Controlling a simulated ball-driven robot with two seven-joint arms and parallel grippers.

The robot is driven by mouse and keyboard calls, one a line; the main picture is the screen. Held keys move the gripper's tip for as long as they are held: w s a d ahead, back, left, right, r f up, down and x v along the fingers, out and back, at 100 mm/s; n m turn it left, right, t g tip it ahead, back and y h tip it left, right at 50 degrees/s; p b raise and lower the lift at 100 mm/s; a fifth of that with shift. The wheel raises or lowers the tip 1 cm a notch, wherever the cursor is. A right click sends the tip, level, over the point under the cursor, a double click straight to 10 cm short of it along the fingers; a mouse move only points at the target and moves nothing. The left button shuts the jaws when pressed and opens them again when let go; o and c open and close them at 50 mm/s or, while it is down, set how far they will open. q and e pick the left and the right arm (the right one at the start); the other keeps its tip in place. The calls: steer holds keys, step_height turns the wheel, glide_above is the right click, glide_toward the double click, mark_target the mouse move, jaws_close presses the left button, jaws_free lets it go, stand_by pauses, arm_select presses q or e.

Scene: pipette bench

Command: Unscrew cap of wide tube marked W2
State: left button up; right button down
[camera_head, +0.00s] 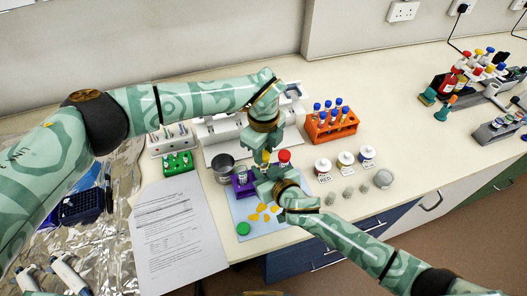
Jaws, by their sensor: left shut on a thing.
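My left gripper (265,155) reaches down over the middle of the bench and is shut on a small yellowish thing, mostly hidden between its fingers. My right gripper (263,180) comes in from the lower right, just below the left one. Whether its fingers are open or shut is not clear, and whether it touches the same thing cannot be told. A red-capped container (284,158) stands just right of the two grippers. A purple rack (243,186) is to their left. No W2 mark can be read, so the wide tube is not identified for sure.
A blue mat (270,226) with yellow pieces and a green disc (243,228) lies in front. An orange rack (331,125) of blue-capped tubes stands behind. Labelled jars (322,165) stand to the right. A printed sheet (177,240) lies left.

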arm_select(q)
steer(key=shift+r, duration=0.25)
steer(key=shift+r, duration=2)
arm_select(e)
steer(key=c, duration=1.1)
jaws_free()
